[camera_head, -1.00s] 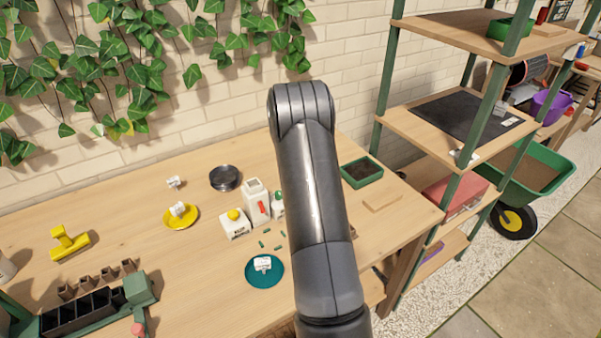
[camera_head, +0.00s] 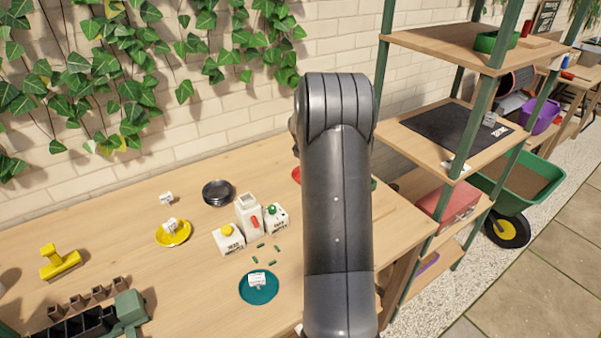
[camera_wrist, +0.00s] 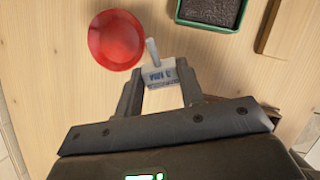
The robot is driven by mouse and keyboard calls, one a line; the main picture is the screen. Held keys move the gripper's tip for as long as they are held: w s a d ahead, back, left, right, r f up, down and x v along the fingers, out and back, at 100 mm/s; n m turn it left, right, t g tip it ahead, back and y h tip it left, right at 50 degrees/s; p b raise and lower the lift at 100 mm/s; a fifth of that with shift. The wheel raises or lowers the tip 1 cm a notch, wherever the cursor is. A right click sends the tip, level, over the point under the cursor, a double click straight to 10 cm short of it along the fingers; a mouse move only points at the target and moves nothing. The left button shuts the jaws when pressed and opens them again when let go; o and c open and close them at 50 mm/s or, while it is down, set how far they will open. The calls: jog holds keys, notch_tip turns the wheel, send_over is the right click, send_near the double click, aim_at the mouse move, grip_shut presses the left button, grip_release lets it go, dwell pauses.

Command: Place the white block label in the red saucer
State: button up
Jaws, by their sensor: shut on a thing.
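My gripper (camera_wrist: 160,80) is shut on a white block label (camera_wrist: 158,72) with dark lettering and a thin pale stem. The red saucer (camera_wrist: 114,40) lies on the table beside the label, to its upper left in the wrist view. The label appears just clear of the saucer's rim in that view; its height above the table cannot be told. In the head view only a sliver of the red saucer (camera_head: 296,174) shows beside my arm, which hides my gripper and the held label.
Other white labels sit in the yellow saucer (camera_head: 188,236) and the teal saucer (camera_head: 244,298), and one white label (camera_head: 166,198) is on the table. Small cartons (camera_head: 248,215) stand left of my arm. A dark-filled green tray (camera_wrist: 180,14) and wooden board (camera_wrist: 273,40) are near the gripper.

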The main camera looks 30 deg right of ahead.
jog(key=w+a+r+m+g+y, duration=0.15)
jog(key=w+a+m, duration=0.25)
jog(key=a+m, duration=0.5)
jog(key=w+a+r+m+g+y, duration=0.1)
jog(key=w+a+r+m+g, duration=0.15)
jog(key=a+m, duration=0.55)
jog(key=w+a+r+m+g+y, duration=0.15)
jog(key=w+a+m, duration=0.35)
jog(key=a, duration=0.7)
jog(key=s+d+f+n+t+h, duration=0.1)
jog(key=s+d+n, duration=0.3)
jog(key=d+n, duration=0.3)
jog(key=s+d+f+n+t+h, duration=0.1)
jog(key=s+d+n, duration=0.3)
jog(key=d, duration=0.8)
jog(key=s+d+f+n+t+h, duration=0.1)
jog(key=s+d+n+t+h, duration=0.1)
jog(key=s+d+n, duration=0.3)
jog(key=shift+d+f+n+t, duration=0.15)
jog(key=shift+d+n+t, duration=0.15)
jog(key=shift+d+n, duration=1)
jog(key=shift+d+f+n+t, duration=0.1)
jog(key=shift+d+n+t, duration=0.15)
jog(key=shift+d+n, duration=1.05)
jog(key=shift+s+d+n, duration=0.4)
jog(key=shift+s+d, duration=0.2)
jog(key=shift+d, duration=0.25)
